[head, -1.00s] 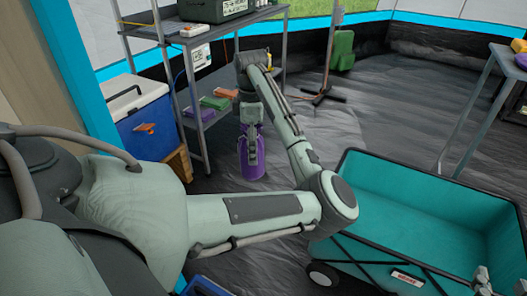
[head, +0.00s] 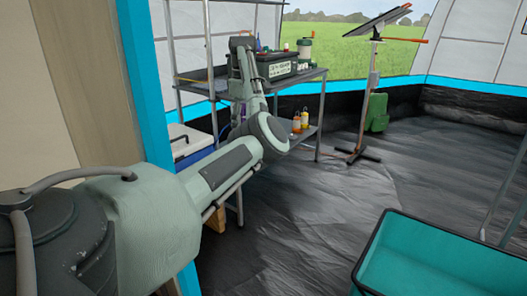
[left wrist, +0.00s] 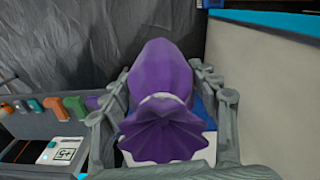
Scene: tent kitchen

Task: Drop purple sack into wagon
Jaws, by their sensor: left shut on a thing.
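The purple sack (left wrist: 165,85) fills the middle of the left wrist view, its flared, gathered end toward the camera. My left gripper (left wrist: 166,118) is shut on it, with a finger along each side. In the head view my left arm reaches toward the shelf unit, and its links hide the gripper and most or all of the sack. The teal wagon (head: 450,252) stands at the lower right of the head view, cut off by the frame, well apart from the arm. The visible part of its inside looks empty. My right gripper is out of view.
A metal shelf unit (head: 310,84) stands behind my arm, with a dark green case (head: 276,66) on top and bottles (head: 301,121) below. A blue-and-white cooler (head: 190,143) is beside it. A panel stand (head: 357,152) stands farther back. The floor between shelf and wagon is clear.

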